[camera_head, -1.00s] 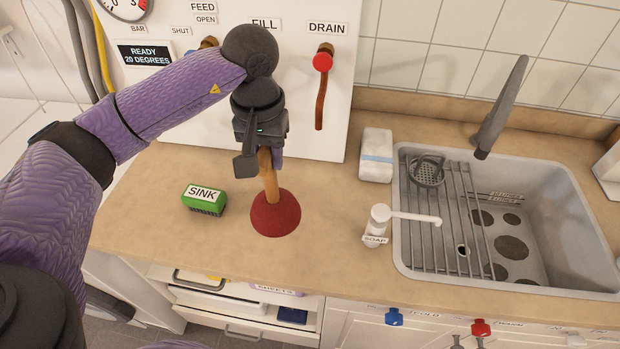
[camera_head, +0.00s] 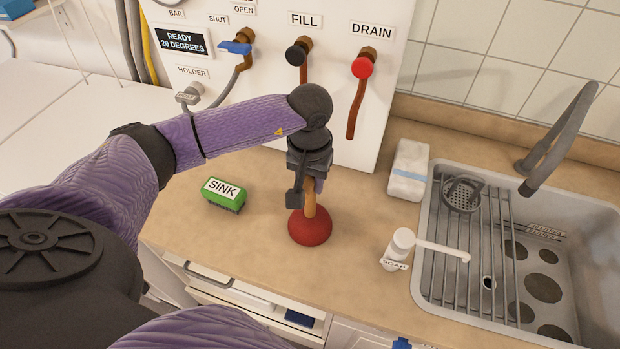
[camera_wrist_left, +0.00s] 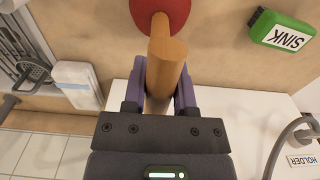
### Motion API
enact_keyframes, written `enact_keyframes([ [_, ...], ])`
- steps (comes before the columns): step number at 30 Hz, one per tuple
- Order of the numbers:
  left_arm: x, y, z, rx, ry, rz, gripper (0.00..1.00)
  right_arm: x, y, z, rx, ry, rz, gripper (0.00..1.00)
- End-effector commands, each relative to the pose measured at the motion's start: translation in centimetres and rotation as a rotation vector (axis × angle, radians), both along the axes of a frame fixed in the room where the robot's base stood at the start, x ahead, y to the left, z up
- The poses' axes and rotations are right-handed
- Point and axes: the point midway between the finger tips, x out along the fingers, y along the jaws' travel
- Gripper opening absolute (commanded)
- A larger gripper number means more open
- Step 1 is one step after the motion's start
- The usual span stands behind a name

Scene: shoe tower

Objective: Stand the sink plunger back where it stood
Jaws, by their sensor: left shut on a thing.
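The sink plunger has a red rubber cup (camera_head: 310,228) and a wooden handle (camera_head: 310,203). It looks upright, its cup on or very close to the tan counter; I cannot tell which. My left gripper (camera_head: 311,184) is shut on the upper part of the handle. In the left wrist view the handle (camera_wrist_left: 166,70) lies between the purple fingers of my left gripper (camera_wrist_left: 161,88), and the red cup (camera_wrist_left: 160,12) is partly cut off at the top edge. My right gripper is not in view.
A green block labelled SINK (camera_head: 224,194) sits left of the plunger. A white soap dispenser (camera_head: 399,248) and a wrapped white packet (camera_head: 408,170) stand to the right, beside the grey sink (camera_head: 424,262). The panel with the FILL and DRAIN valves (camera_head: 362,68) rises behind. The counter around the cup is clear.

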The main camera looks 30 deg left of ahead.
Motion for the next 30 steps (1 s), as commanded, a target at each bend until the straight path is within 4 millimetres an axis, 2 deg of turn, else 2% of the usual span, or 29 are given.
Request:
enact_keyframes([
  [2, 0.0, 0.0, -0.3, 0.000, 0.000, 0.000, 0.00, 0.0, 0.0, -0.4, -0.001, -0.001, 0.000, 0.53],
  [3, 0.0, 0.0, -0.4, 0.000, 0.000, 0.000, 0.37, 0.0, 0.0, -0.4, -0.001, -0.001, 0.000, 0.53],
  [8, 0.0, 0.0, -0.2, 0.000, 0.000, 0.000, 0.70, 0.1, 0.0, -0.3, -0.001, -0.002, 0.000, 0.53],
  [16, 0.0, 0.0, -0.1, 0.000, 0.000, 0.000, 0.70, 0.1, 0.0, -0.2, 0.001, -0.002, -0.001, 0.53],
  [19, 0.1, 0.0, 1.0, 0.000, -0.003, 0.001, 0.70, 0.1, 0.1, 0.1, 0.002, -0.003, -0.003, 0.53],
  [27, 0.1, 0.0, 8.5, -0.001, -0.006, 0.000, 0.70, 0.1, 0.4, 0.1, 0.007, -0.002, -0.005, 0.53],
  [30, 0.0, 0.0, 10.5, 0.001, -0.004, 0.000, 0.70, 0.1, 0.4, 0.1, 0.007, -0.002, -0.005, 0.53],
])
